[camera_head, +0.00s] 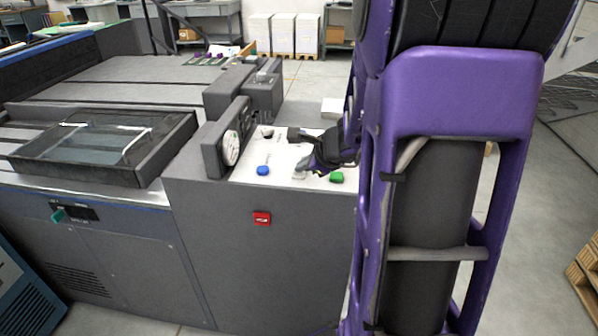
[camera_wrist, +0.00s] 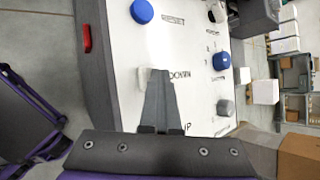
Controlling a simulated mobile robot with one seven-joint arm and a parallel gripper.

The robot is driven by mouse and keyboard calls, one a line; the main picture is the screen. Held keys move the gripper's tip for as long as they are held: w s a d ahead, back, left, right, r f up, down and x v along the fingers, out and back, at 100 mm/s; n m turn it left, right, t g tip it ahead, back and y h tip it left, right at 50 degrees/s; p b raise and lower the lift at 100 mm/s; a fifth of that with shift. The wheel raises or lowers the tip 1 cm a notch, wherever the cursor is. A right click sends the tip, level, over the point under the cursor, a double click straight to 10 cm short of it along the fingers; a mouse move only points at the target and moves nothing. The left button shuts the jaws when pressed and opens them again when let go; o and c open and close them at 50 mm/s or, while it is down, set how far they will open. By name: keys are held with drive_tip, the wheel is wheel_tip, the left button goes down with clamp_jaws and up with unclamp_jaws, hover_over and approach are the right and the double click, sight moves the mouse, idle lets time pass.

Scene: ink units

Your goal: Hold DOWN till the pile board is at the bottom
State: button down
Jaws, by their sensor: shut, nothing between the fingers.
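My gripper (camera_head: 303,168) is shut and empty over the white control panel (camera_head: 245,174) on top of the grey machine. In the wrist view its closed fingers (camera_wrist: 159,74) point onto the panel (camera_wrist: 185,35), across a partly covered label that seems to end in "WN". A blue button (camera_wrist: 142,11) sits beside the "RESET" label; a blue button (camera_head: 263,170) also shows in the head view. A label ending in "P" shows beside the fingers. I cannot make out the pile board.
A green button (camera_head: 337,177) is right of my gripper. A red switch (camera_head: 262,218) is on the machine's front. A gauge housing (camera_head: 212,152) rises left of the panel. In the wrist view, a blue knob (camera_wrist: 221,61) and grey knob (camera_wrist: 225,107) stand on the panel.

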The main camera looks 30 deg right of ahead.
sight(302, 175)
idle(0.8)
drive_tip(key=shift+r+p, duration=0.7)
drive_tip(key=shift+r, duration=0.15)
wheel_tip(302, 175, up, 5)
drive_tip(key=p, duration=0.4)
drive_tip(key=shift+r, duration=0.1)
drive_tip(key=shift+w, duration=0.1)
